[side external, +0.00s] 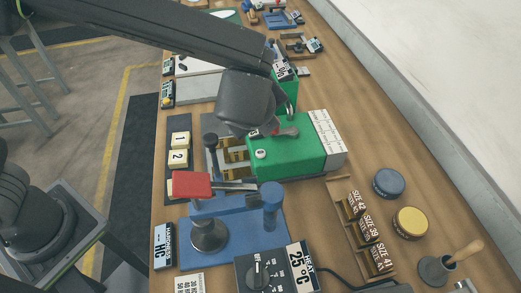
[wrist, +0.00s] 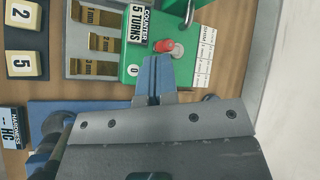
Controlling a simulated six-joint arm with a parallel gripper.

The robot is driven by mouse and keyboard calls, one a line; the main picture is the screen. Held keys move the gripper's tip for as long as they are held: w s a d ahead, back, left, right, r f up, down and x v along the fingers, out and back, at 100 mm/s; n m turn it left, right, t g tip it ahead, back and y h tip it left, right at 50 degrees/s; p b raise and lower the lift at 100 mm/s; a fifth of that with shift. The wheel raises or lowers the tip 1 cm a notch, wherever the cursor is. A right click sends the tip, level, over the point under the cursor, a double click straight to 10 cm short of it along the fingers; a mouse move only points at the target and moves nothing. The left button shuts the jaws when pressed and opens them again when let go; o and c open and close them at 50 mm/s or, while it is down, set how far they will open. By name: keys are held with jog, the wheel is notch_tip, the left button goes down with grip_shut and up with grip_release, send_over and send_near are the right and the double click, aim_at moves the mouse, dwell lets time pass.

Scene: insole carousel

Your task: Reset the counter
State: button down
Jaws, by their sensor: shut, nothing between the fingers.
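The counter is a green box (side external: 300,145) with a white scale strip on its right side. In the wrist view the green counter (wrist: 134,18) bears the label "COUNTER 5 TURNS" (wrist: 139,22).
Brass slots (wrist: 98,42) and yellow number blocks (side external: 180,157) lie left of the counter. A heat box (side external: 270,270), size holders (side external: 362,232) and round pads (side external: 389,183) occupy the near right bench.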

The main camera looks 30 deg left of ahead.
aim_at(258, 153)
jog(key=shift+f, duration=4.1)
jog(key=shift+f, duration=0.15)
jog(key=shift+f, duration=0.25)
jog(key=shift+f, duration=0.5)
jog(key=shift+r, duration=0.9)
jog(key=shift+r, duration=0.1)
jog(key=shift+r, duration=2.45)
